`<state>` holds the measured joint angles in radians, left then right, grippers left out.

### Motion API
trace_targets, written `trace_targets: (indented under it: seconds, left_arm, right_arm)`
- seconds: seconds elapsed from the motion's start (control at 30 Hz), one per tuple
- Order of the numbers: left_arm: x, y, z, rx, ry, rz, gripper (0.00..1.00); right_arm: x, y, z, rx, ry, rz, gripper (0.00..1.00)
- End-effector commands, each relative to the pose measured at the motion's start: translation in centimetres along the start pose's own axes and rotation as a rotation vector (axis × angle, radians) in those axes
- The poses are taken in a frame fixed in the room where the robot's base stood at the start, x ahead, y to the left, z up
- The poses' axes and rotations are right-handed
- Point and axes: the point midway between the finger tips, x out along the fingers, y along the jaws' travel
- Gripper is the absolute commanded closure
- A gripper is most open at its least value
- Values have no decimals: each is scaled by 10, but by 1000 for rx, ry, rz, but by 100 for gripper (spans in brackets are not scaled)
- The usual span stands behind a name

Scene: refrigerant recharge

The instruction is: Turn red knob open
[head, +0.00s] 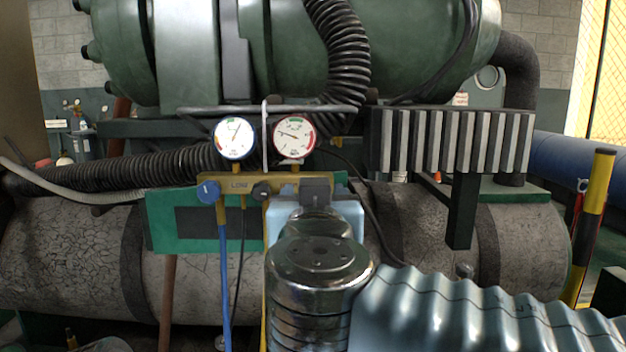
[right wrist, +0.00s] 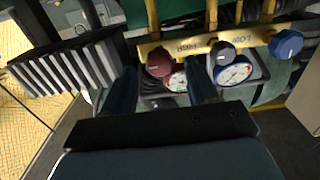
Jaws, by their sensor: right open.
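The red knob (right wrist: 158,63) is on the brass manifold (right wrist: 210,42), beside the "HIGH" lettering, in the right wrist view. My right gripper (right wrist: 161,72) is open, with one dark finger on each side of the red knob. I cannot tell whether the fingers touch it. In the head view my right arm and gripper (head: 316,190) hide the red knob. The manifold (head: 238,185) also shows there, with the blue knob (head: 208,192) at its left end and a dark middle knob (head: 262,191). My left gripper is not in view.
Two gauges, the left (head: 235,138) and the right (head: 293,136), stand above the manifold. A blue hose (head: 225,285) hangs below the blue knob. A ribbed black hose (head: 340,60), a finned block (head: 450,140) and a yellow-black post (head: 594,220) are nearby.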

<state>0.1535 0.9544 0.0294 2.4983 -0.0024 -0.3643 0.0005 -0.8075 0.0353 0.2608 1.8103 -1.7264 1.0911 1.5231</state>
Motion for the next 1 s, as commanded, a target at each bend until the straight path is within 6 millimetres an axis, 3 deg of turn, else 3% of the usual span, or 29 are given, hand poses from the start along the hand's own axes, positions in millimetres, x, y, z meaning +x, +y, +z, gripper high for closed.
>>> trace_targets:
  seconds: [0.2,0.57,0.93,1.0]
  left_arm:
    - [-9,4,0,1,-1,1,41]
    - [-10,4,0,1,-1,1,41]
    - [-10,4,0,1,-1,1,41]
    - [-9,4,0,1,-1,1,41]
  right_arm:
    - [30,0,-1,0,0,1,41]
    - [37,0,0,0,0,0,41]
    - [37,0,0,0,0,0,95]
    - [37,0,0,0,1,0,97]
